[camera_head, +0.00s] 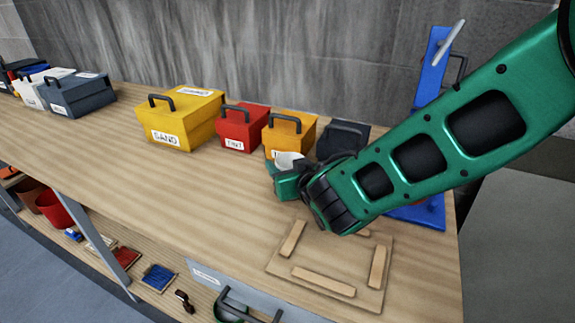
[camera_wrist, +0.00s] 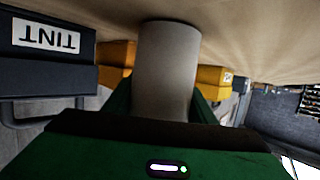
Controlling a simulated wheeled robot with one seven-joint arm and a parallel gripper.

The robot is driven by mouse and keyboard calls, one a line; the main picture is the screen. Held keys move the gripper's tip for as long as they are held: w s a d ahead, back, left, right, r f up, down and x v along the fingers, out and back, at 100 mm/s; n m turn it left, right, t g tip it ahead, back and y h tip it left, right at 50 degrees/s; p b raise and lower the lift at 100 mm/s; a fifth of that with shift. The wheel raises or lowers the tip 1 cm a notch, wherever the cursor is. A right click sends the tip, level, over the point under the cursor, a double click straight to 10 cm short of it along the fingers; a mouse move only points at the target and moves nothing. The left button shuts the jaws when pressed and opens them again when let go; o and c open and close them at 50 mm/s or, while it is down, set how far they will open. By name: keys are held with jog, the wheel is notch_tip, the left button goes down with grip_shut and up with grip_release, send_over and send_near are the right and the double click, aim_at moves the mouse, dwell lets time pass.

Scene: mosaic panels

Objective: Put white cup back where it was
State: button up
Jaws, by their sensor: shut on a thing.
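The white cup (camera_head: 289,160) is in my gripper (camera_head: 291,180), above the workbench in front of the orange box. The gripper hides most of the cup in the head view. In the wrist view, the pale cup (camera_wrist: 167,65) stands between the two green fingers (camera_wrist: 162,103), which are shut on it. The wrist picture is upside down, with the bench top along its upper edge. The cup is close to the bench top; I cannot tell whether it touches it.
A yellow box (camera_head: 181,120), a red box (camera_head: 242,128), an orange box (camera_head: 290,132) and a dark box (camera_head: 343,138) line the wall. A square wooden frame (camera_head: 330,264) lies at the front right. A blue stand (camera_head: 431,75) is behind my arm. The bench's left front is clear.

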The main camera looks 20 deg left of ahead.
jog(key=shift+f, duration=0.2)
jog(key=o, duration=1.2)
jog(key=shift+o, duration=0.2)
jog(key=shift+r, duration=0.15)
jog(key=v, duration=1.2)
